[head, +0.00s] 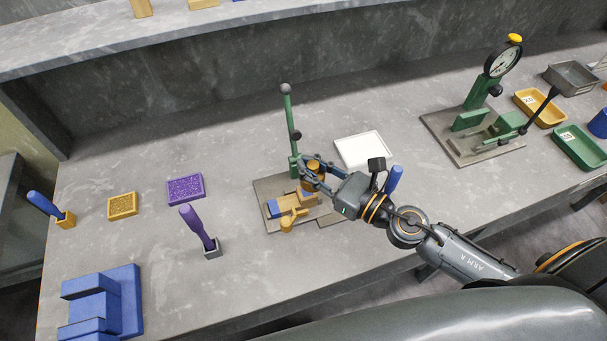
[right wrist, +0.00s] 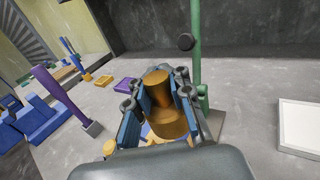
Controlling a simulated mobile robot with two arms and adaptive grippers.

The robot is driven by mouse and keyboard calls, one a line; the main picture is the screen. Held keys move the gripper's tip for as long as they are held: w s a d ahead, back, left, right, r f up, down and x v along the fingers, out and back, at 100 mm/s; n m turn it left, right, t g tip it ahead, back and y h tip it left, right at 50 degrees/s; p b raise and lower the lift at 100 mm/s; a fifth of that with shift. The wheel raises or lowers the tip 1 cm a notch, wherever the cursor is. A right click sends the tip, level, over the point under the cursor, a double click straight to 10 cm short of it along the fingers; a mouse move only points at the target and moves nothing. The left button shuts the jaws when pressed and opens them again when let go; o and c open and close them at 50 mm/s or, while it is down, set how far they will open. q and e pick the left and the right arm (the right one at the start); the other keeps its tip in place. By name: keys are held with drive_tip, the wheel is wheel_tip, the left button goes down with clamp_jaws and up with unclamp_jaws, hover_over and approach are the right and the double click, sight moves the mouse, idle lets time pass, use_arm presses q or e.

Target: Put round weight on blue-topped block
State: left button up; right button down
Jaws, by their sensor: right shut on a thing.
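The round weight (head: 314,166) is a brass-coloured cylinder with a narrower knob. My right gripper (head: 312,176) is shut on it, over the green-posted press. In the right wrist view the weight (right wrist: 168,124) sits between the two blue-padded fingers (right wrist: 160,112). Just below the gripper, a yellow block with some blue on it (head: 306,196) is partly hidden by the fingers. I cannot tell whether the weight touches it. A yellow fixture (head: 288,204) with a blue end (head: 272,208) lies in front. My left gripper is not in view.
The green post (head: 291,125) stands right behind the gripper. A white tray (head: 364,150) is to the right, and a green gauge press (head: 480,120) further right. A purple-handled tool (head: 194,224) stands left. The bench front between is clear.

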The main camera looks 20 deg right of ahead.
drive_tip(key=shift+w+a+f, duration=0.15)
drive_tip(key=shift+w+f, duration=0.25)
drive_tip(key=shift+f, duration=0.05)
drive_tip(key=shift+w+a+f+b, duration=0.1)
drive_tip(key=shift+w+f+b, duration=0.05)
drive_tip(key=shift+f+b, duration=0.65)
drive_tip(key=shift+w+a+f+b, duration=0.15)
drive_tip(key=shift+f+b, duration=0.3)
drive_tip(key=shift+f, duration=0.65)
drive_tip(key=shift+f, duration=0.2)
drive_tip(key=c, duration=1.2)
unclamp_jaws()
drive_tip(key=shift+s, duration=0.1)
drive_tip(key=shift+d, duration=0.15)
